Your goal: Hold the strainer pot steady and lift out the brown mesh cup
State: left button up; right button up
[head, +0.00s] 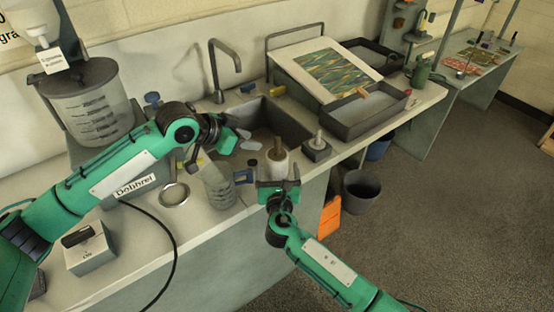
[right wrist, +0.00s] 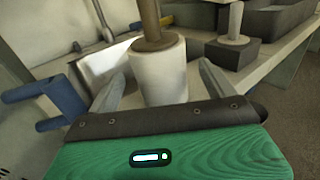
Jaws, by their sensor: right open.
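The strainer pot (head: 280,170) is a white cylinder standing upright near the counter's front edge, right of centre in the head view; it fills the middle of the right wrist view (right wrist: 158,78). The brown mesh cup (head: 277,153) sits in its top, with a rod-like handle rising from it; the brown part also shows in the right wrist view (right wrist: 152,43). My right gripper (head: 278,181) is open, its fingers either side of the pot, with no clear contact visible. My left gripper (head: 246,139) is over the sink, left of the pot; its pale fingers look apart and empty.
A grey block with a peg (head: 317,152) stands right of the pot. A clear jar (head: 218,187) and a round sieve (head: 174,194) are to the left. The sink (head: 270,122) lies behind; a dark tray (head: 365,115) is at back right. A bucket (head: 361,190) stands on the floor.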

aim_at(277, 158)
jog(key=shift+w+a, duration=0.1)
jog(key=shift+w, duration=2.5)
jog(key=c, duration=1.2)
